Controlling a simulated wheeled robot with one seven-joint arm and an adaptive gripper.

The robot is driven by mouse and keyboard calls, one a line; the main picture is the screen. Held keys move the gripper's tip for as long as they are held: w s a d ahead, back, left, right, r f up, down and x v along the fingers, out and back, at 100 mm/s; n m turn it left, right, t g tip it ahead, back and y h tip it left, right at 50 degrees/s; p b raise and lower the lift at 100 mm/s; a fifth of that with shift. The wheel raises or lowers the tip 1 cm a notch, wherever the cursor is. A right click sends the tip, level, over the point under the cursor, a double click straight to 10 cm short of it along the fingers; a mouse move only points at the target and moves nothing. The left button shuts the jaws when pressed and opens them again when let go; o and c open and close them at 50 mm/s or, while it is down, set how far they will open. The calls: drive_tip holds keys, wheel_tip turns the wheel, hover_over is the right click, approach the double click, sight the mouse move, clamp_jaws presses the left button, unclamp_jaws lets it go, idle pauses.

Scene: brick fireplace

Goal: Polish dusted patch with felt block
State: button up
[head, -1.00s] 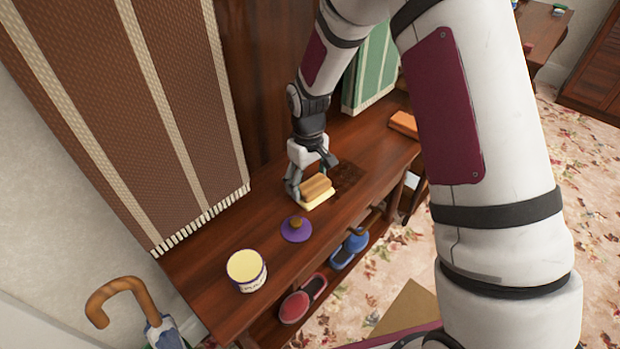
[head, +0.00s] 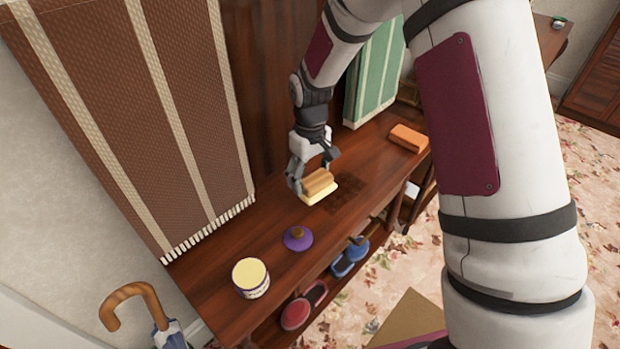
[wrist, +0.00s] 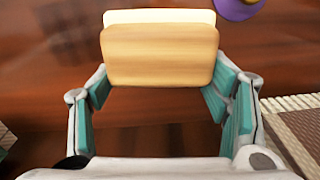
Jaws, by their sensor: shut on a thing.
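The felt block (head: 318,182) has a tan wooden grip over a cream pad. My gripper (head: 313,173) is shut on its grip. In the wrist view the felt block (wrist: 160,55) shows between the two teal-padded fingers, its cream edge at the top. The dusted patch (head: 352,193) is a dark, mottled area on the brown wooden shelf top (head: 225,258), just right of the block. The block is at or very near the shelf top, beside the patch's left edge; contact is unclear. Any part of the patch under the block is hidden.
An orange block (head: 409,138) lies at the far right end. Striped brown cloth (head: 120,110) and green cloth (head: 375,75) hang behind.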

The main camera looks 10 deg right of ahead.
drive_tip(key=shift+r+p, duration=0.75)
drive_tip(key=shift+r, duration=0.7)
